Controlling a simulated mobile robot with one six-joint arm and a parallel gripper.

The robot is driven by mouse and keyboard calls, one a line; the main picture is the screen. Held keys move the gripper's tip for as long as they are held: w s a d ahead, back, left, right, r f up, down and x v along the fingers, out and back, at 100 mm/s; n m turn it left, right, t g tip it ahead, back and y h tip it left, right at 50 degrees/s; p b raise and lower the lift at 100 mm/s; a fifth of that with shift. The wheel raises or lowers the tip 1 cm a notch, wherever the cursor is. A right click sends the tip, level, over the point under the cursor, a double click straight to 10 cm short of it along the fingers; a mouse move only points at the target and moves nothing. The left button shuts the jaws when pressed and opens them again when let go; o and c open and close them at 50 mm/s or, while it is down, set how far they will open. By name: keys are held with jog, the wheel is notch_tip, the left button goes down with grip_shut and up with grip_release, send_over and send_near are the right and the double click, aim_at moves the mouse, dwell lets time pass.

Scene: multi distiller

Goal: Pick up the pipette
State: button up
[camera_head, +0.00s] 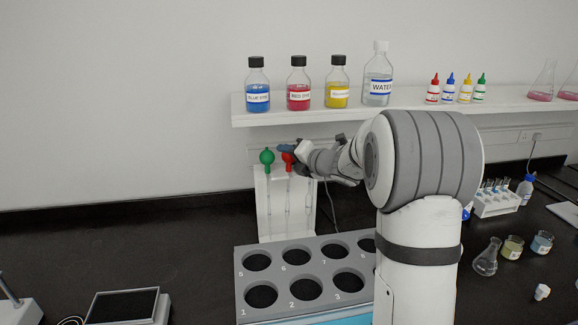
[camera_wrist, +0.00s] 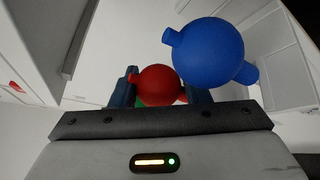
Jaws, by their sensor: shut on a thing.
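A white rack (camera_head: 262,215) stands on the dark bench and holds upright pipettes. The green-bulbed pipette (camera_head: 267,157) is at its left, and the red-bulbed pipette (camera_head: 288,158) is just to the right. In the wrist view the red bulb (camera_wrist: 158,84) is between the two dark blue fingers of my gripper (camera_wrist: 160,92), which is shut on it. A blue bulb (camera_wrist: 212,52) is close by at the upper right of the wrist view; my arm hides it in the head view. The red pipette's stem still appears upright at the rack.
A grey tray (camera_head: 274,275) with numbered round holes is in front of the rack. Above, a shelf (camera_head: 345,114) carries dye bottles, a water bottle (camera_head: 377,90) and small dropper bottles. A test tube rack (camera_head: 495,202) and beakers are at right.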

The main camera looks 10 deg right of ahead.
jog(key=shift+f, duration=0.1)
jog(key=shift+r, duration=0.55)
jog(key=shift+c, duration=0.2)
jog(key=s+b, duration=0.2)
jog(key=s, duration=0.6)
jog(key=shift+s, duration=0.15)
notch_tip(320, 180, up, 14)
jog(key=p, duration=0.2)
jog(key=shift+s+p, duration=0.3)
jog(key=shift+s, duration=3.3)
